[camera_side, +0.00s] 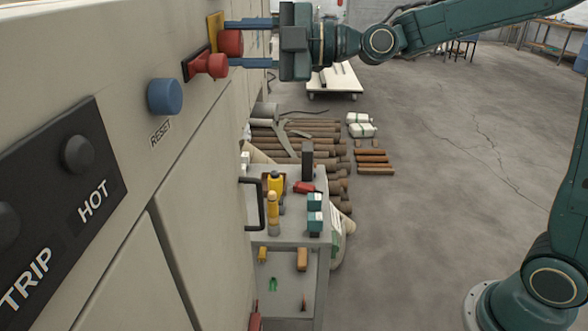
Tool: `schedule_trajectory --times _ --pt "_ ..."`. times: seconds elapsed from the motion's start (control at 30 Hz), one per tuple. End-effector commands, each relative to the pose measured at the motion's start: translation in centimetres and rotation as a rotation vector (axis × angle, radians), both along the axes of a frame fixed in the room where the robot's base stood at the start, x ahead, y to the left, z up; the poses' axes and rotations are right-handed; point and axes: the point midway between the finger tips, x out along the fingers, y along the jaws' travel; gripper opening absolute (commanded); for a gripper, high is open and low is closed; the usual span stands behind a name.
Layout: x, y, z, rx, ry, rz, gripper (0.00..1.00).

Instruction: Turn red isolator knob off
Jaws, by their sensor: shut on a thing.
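A round red knob (231,43) stands out from a yellow plate (215,31) on the beige panel at the top. My gripper (232,44) comes from the right, its two blue fingers above and below this knob, shut on it. A second red knob (208,65) sits on a dark plate just lower left, close to the lower fingertip. No marking for on or off is readable at either red knob.
A blue RESET button (165,96) and a black panel (58,205) marked TRIP and HOT are on the same beige wall (130,60). A black handle (254,203) sticks out lower down. A grey cart (288,243) with bottles and boxes stands below. The floor right of it is open.

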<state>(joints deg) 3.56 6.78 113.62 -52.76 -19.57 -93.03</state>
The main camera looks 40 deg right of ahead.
Motion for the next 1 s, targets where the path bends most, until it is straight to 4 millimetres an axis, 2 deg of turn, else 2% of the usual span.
schedule_trajectory --times 0.3,0.73,0.77,0.83,1.0 --pt "0.04 -0.09 -0.15 -0.077 -0.071 -0.003 0.16" --pt "0.06 -0.1 -0.16 -0.086 -0.08 -0.003 0.16" --pt "0.06 -0.1 -0.16 -0.086 -0.08 -0.003 0.44" --pt "0.05 -0.09 -0.13 -0.084 -0.08 -0.003 0.58" --pt "0.03 -0.06 -0.08 -0.083 -0.081 -0.002 0.6"
